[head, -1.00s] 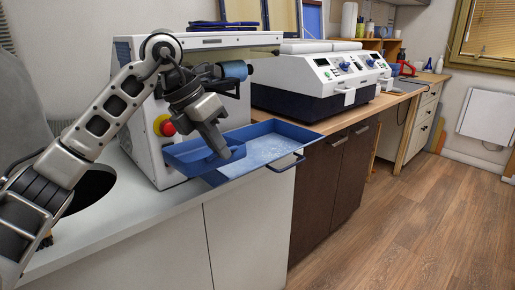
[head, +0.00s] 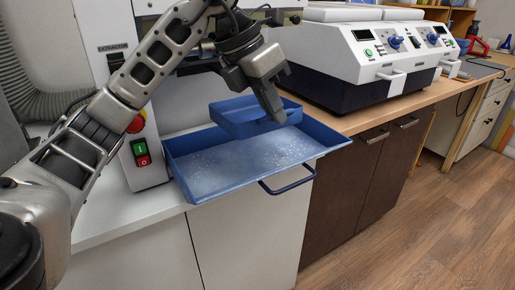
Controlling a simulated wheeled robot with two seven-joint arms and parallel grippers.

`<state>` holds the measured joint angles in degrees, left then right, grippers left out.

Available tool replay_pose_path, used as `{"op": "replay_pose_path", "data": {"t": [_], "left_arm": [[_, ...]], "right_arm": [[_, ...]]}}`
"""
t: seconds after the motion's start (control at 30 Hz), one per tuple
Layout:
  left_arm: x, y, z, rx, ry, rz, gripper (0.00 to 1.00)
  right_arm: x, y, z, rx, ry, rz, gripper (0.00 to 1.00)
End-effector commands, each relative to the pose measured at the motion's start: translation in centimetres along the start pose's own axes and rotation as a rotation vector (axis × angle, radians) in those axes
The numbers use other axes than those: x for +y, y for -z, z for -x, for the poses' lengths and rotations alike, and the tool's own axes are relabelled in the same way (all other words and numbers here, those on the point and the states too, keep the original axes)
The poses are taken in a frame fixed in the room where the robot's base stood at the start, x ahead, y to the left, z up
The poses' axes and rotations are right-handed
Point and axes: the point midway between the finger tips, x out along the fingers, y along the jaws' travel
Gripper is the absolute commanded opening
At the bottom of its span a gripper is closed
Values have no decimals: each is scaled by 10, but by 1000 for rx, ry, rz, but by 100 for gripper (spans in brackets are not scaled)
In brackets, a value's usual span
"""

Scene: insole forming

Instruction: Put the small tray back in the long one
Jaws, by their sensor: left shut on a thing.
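The small blue tray (head: 232,122) is over the back right part of the long blue tray (head: 215,165) and covers part of its back rim. It looks roughly level. I cannot tell whether it touches the long tray's floor or hangs just above it. The long tray has a handle (head: 287,183) at its front, and pale specks lie on its floor. My left gripper (head: 277,112) reaches from above and is shut on the small tray at its right end. The fingers hide part of that wall. My right gripper is not in view.
A white machine with a red knob (head: 136,124) and a switch box (head: 141,151) stands left of the long tray. A white and dark-blue machine (head: 370,65) stands on the wooden counter to the right. The long tray's front overhangs the white cabinet (head: 240,235).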

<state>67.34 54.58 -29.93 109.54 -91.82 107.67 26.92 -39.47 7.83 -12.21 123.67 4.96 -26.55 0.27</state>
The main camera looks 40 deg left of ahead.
Motion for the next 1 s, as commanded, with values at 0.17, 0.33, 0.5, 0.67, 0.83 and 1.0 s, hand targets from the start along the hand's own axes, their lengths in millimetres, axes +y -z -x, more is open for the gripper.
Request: {"op": "replay_pose_path", "data": {"t": [0.17,0.33,0.5,0.67,0.83,1.0], "left_arm": [[-42,31,15,-6,-51,-23,0],[-55,48,16,-3,-76,-23,0],[-31,38,1,1,-78,-15,0],[4,20,-19,2,-77,-16,0],[35,12,-49,3,-77,-20,0],[54,8,-71,-1,-79,-22,0]], "right_arm": [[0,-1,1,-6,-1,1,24],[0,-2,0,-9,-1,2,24],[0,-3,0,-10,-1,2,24],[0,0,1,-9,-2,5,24],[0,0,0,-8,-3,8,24],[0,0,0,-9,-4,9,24]]}}
